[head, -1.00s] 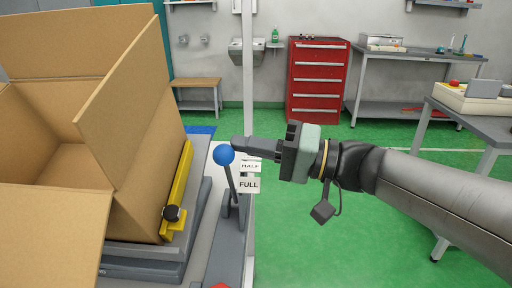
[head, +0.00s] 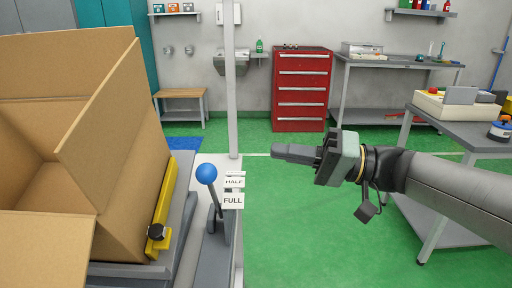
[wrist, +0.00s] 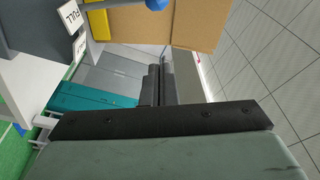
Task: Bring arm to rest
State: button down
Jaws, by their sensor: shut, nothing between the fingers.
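My gripper (head: 283,152) is shut and empty in the head view. It points left in open air, to the right of the lever (head: 214,195) and apart from it. The lever has a blue ball knob (head: 206,173) and leans a little left. Beside it are two white labels, HALF (head: 234,182) above FULL (head: 233,201). In the wrist view the closed fingers (wrist: 158,88) point away from the camera, with the FULL label (wrist: 70,16) at the upper left and the blue knob (wrist: 157,4) at the top edge.
A large open cardboard box (head: 110,125) stands on the left with a yellow bar (head: 165,200) beside it. A thin post (head: 229,80) rises behind the lever. On the right is a grey table (head: 452,130) with a control box (head: 455,107). Green floor (head: 290,225) lies clear below my gripper.

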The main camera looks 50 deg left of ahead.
jog(key=w+d+f+m+t+h+p, duration=0.1)
jog(key=d+f+m+t+h+p, duration=0.4)
jog(key=d, duration=0.4)
jog(key=d+f+m+t+h+p, duration=0.2)
jog(key=d+t+p, duration=0.1)
jog(key=d+p, duration=0.55)
jog(key=s+d+f+m+t+h+p, duration=0.1)
jog(key=s+d+m+h+p, duration=0.1)
jog(key=d, duration=1.1)
jog(key=s+d+f+m+t+h+p, duration=0.1)
jog(key=d+h, duration=0.5)
jog(key=d, duration=0.6)
jog(key=s+m+t+p, duration=0.1)
jog(key=m+p, duration=0.1)
jog(key=p, duration=0.1)
jog(key=shift+s+d+f+t+p, duration=0.2)
jog(key=shift+d+f+t+p, duration=0.1)
jog(key=shift+d+p, duration=0.1)
